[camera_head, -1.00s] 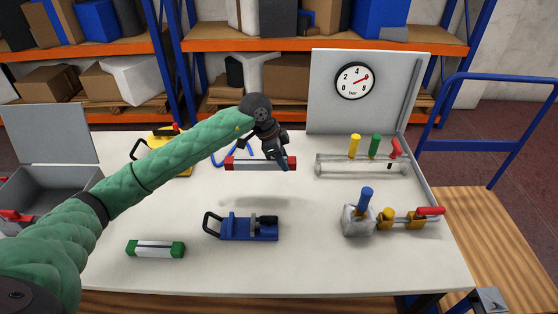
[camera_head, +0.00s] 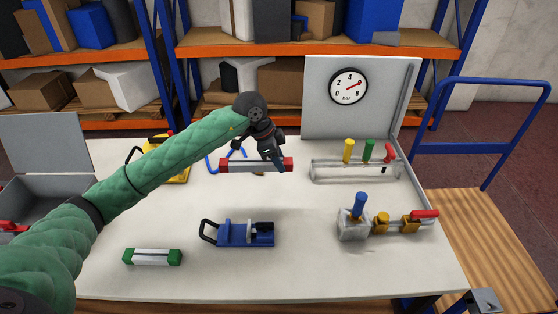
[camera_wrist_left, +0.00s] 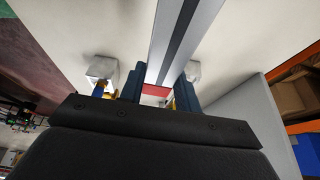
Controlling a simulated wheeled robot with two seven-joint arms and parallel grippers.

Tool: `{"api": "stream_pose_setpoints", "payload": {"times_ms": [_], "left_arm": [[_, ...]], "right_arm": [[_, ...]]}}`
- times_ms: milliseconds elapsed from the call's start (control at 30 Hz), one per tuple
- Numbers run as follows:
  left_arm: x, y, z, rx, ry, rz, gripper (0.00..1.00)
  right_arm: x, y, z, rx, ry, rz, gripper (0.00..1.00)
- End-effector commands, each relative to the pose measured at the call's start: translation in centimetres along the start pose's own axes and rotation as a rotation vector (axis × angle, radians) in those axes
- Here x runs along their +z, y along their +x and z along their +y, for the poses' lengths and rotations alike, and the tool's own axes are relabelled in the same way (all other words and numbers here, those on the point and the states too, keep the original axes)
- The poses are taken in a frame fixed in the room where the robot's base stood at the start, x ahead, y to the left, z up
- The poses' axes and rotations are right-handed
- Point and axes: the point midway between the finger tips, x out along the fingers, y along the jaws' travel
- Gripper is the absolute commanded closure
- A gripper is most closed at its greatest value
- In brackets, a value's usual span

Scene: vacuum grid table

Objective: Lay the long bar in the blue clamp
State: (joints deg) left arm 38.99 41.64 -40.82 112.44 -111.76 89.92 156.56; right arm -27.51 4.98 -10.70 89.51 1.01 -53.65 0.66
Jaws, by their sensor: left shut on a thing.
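My left gripper (camera_head: 273,158) is shut on the long bar (camera_head: 240,166), a grey bar with red ends. It holds the bar near its right half, above the table behind the blue clamp, roughly level. In the left wrist view the bar (camera_wrist_left: 185,35) runs between the fingers (camera_wrist_left: 158,92), its dark stripe showing. The blue clamp (camera_head: 240,236) lies on the table in front of the bar, apart from it, with a black handle loop at its left. My right gripper is not in view.
A shorter green-ended bar (camera_head: 152,257) lies left of the clamp. A grey block with a blue handle (camera_head: 354,223) and brass valve parts stand right. A rack with coloured handles (camera_head: 349,173) and a gauge panel (camera_head: 318,110) stand behind. A grey open box (camera_head: 40,195) is at left.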

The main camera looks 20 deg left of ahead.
Motion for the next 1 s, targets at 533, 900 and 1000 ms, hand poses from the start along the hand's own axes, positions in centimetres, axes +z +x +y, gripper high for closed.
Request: {"api": "stream_pose_setpoints", "payload": {"times_ms": [533,900,1000], "left_arm": [[-0.7,-1.8,0.0,0.0,0.0,0.0,0.96],[-0.8,-1.9,0.0,0.0,0.0,0.0,0.96],[-0.8,-1.9,0.0,0.0,0.0,0.0,0.96]], "right_arm": [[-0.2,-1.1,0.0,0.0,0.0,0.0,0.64],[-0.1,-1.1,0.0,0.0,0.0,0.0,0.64],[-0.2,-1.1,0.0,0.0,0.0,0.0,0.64]]}}
